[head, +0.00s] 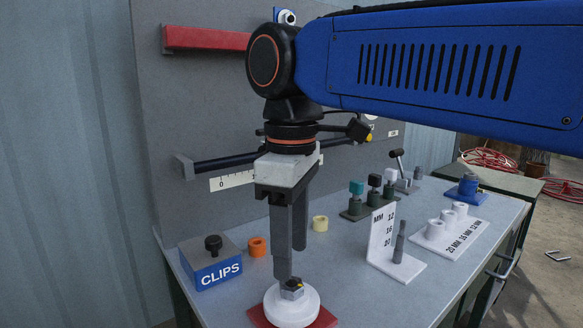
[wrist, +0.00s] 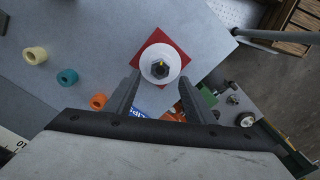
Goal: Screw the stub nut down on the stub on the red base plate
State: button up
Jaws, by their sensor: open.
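The stub itself is hidden or too small to tell apart. In the wrist view the nut (wrist: 160,69) is dark, with the white disc around it and the red plate (wrist: 178,38) beneath. My gripper (head: 291,264) points straight down above the nut. Its fingers (wrist: 158,76) are open, one to each side of the nut, with clear gaps.
A blue CLIPS box (head: 212,264) stands left, near an orange ring (head: 257,247) and a cream ring (head: 320,223). A white size card with a grey post (head: 398,242) stands right. White rings (head: 437,229) and coloured-topped holders are farther back. The table around the plate is clear.

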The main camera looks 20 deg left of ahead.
notch_tip(320, 180, up, 13)
jog(key=shift+f, duration=0.2)
dwell(0.6)
jog(key=w+d+f+m+t, duration=0.1)
jog(key=w+d+f+m, duration=0.25)
jog(key=d, duration=0.55)
jog(key=w+d+f+m+y, duration=0.1)
jog(key=w+d+f+m, duration=0.3)
jog(key=d, duration=0.4)
jog(key=w+d+f+m+t, duration=0.1)
jog(key=w+d+f+m, duration=0.15)
jog(key=d+f, duration=0.5)
jog(key=s+d+f+m+t, duration=0.1)
jog(key=s+d+f+m, duration=0.1)
jog(key=d+f, duration=0.5)
jog(key=s+d+f+m+t, duration=0.1)
jog(key=s+d+f+m, duration=0.2)
jog(key=d+f, duration=0.4)
jog(key=s+d+f+m+h, duration=0.1)
jog(key=s+d+f+m, duration=0.2)
jog(key=d+f, duration=0.4)
jog(key=shift+s+d+f+m+t, duration=0.2)
jog(key=shift+d+f+m+t, duration=0.15)
jog(key=shift+d+m, duration=0.35)
